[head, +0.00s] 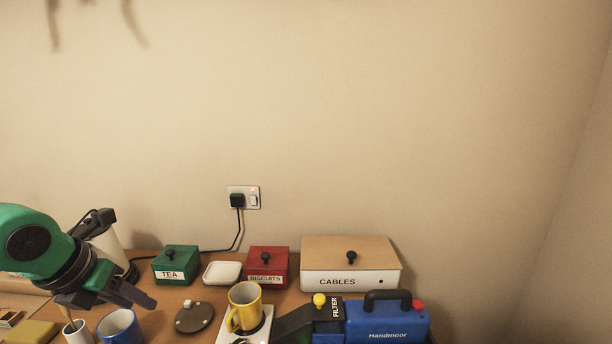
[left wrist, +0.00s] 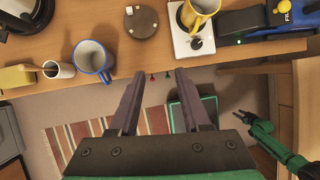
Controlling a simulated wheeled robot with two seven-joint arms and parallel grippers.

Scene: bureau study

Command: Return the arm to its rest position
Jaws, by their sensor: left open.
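My left gripper (head: 118,299) comes in from the left in the head view, low over the left part of the desk near a blue-rimmed mug (head: 119,328) and a small white cup (head: 78,334). In the left wrist view its two dark fingers (left wrist: 158,78) are spread apart with nothing between them. Past them lie the desk edge and the floor. My green right arm shows at the lower right of the left wrist view, its gripper (left wrist: 245,118) small and over the floor side, away from the desk; its jaw state is unclear.
A yellow mug (head: 245,306) stands on a white base beside a blue Handmoor machine (head: 388,322). A dark round lid (head: 194,317), green TEA box (head: 175,263), white dish (head: 222,273), red BISCUITS box (head: 268,266) and CABLES box (head: 350,268) stand on the desk. A striped rug (left wrist: 75,132) lies below.

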